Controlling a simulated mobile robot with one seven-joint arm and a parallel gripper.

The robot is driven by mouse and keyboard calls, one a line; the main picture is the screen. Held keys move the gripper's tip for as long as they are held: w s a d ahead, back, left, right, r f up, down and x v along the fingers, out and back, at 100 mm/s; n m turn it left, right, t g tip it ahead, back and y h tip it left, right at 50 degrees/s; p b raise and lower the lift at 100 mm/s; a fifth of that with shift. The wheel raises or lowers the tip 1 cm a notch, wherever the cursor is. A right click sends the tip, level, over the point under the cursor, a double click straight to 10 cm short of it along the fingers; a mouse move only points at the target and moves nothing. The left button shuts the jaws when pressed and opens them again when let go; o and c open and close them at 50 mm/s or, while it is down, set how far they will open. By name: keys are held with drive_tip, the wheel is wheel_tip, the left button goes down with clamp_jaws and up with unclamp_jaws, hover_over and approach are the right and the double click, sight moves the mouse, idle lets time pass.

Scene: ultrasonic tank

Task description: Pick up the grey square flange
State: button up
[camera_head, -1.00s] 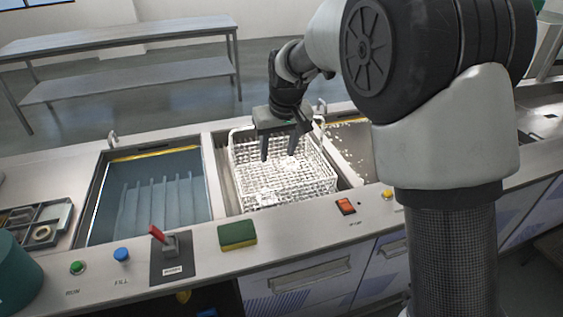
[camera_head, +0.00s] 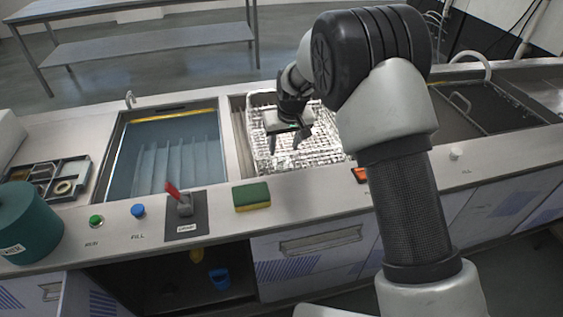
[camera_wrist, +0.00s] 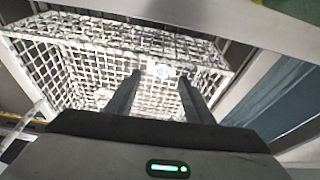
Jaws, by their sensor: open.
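A white wire basket (camera_head: 335,150) sits in the middle sink basin, and its mesh also shows in the wrist view (camera_wrist: 85,60). My gripper (camera_head: 284,147) is over the basket, pointing down, with its two fingers apart and nothing seen between them. In the wrist view, the fingers (camera_wrist: 160,82) reach toward the basket. A small pale piece with a greyish round middle (camera_wrist: 163,70) shows just beyond the fingertips. It may be the grey square flange, but glare washes it out and I cannot tell. I cannot make out the flange in the head view.
A blue tank (camera_head: 165,155) is left of the basket. A green and yellow sponge (camera_head: 252,195), a red lever switch (camera_head: 180,195) and buttons sit along the front edge. A teal canister (camera_head: 25,222) and a parts tray (camera_head: 55,185) stand at left. A dark basin (camera_head: 455,110) is at right.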

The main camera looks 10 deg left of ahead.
sight(282, 153)
drive_tip(key=x, duration=0.4)
drive_tip(key=shift+s+a+f, duration=0.15)
drive_tip(key=shift+f, duration=0.15)
drive_tip(key=shift+c, duration=0.3)
clamp_jaws()
drive_tip(key=shift+r, duration=0.15)
